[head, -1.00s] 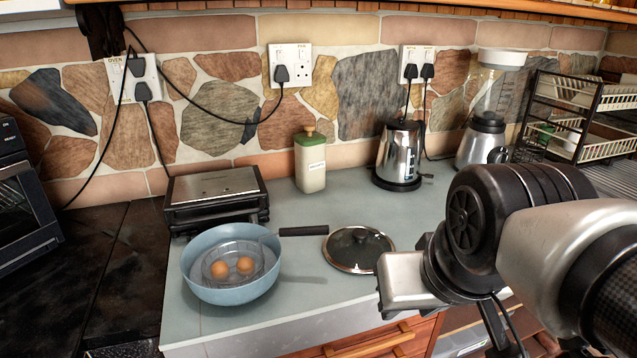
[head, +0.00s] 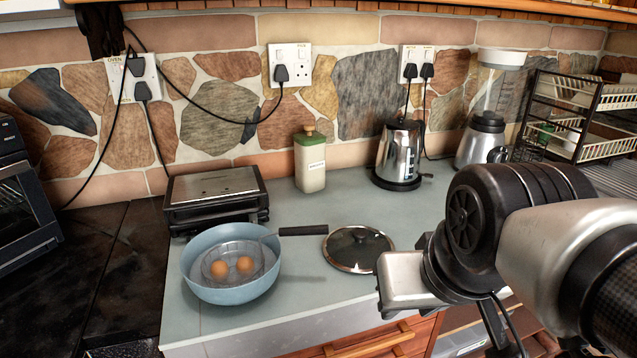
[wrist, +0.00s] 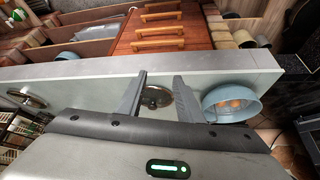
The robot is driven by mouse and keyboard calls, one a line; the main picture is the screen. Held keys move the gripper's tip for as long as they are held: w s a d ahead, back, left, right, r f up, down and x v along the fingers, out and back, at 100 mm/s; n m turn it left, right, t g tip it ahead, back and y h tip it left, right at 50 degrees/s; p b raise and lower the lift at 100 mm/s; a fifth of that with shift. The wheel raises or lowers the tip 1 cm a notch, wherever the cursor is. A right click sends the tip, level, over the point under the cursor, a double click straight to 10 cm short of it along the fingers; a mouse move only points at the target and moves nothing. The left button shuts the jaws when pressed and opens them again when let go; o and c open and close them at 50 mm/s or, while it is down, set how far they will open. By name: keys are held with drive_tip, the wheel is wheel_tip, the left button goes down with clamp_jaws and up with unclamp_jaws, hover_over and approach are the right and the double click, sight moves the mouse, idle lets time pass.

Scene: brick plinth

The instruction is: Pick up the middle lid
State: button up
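A round glass lid (head: 358,249) with a dark knob and metal rim lies on the grey worktop (head: 285,225), right of a blue bowl-like pan (head: 226,292). In the wrist view this lid (wrist: 157,97) shows between and beyond my two fingers. Another round lid (wrist: 27,98) lies further left on the worktop in the wrist view; my arm seems to hide that area in the head view. My gripper (wrist: 160,76) is open and empty, its fingers well apart. The fingers do not show in the head view.
The blue pan also shows in the wrist view (wrist: 232,103), with eggs inside. A grill (head: 216,198), a green-topped jar (head: 310,162), a kettle (head: 399,155) and a blender (head: 484,140) line the back. A dish rack (head: 580,115) stands right. Wooden drawers (wrist: 158,32) lie below the worktop.

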idle(0.4)
drive_tip(key=o, duration=0.4)
drive_tip(key=shift+r, duration=0.15)
drive_tip(key=shift+c, duration=0.2)
drive_tip(key=shift+o, duration=0.8)
drive_tip(key=w+r+h+p, duration=0.1)
drive_tip(key=w+r+p, duration=0.6)
drive_tip(key=w, duration=0.2)
drive_tip(key=shift+w+d+m+g, duration=0.15)
drive_tip(key=shift+d+m+g, duration=0.15)
drive_tip(key=shift+g, duration=0.1)
drive_tip(key=g+p, duration=0.2)
drive_tip(key=p, duration=0.9)
hover_over(360, 232)
drive_tip(key=s, duration=0.2)
drive_tip(key=shift+m+y, duration=0.3)
drive_tip(key=shift+m, duration=0.1)
drive_tip(key=s+x, duration=0.1)
drive_tip(key=x, duration=0.7)
drive_tip(key=s+x, duration=0.1)
drive_tip(key=x, duration=0.3)
drive_tip(key=shift+s+a+f, duration=0.15)
drive_tip(key=shift+s+f, duration=0.15)
drive_tip(key=shift+f, duration=0.25)
drive_tip(key=shift+p+x, duration=0.35)
drive_tip(key=shift+x, duration=2.65)
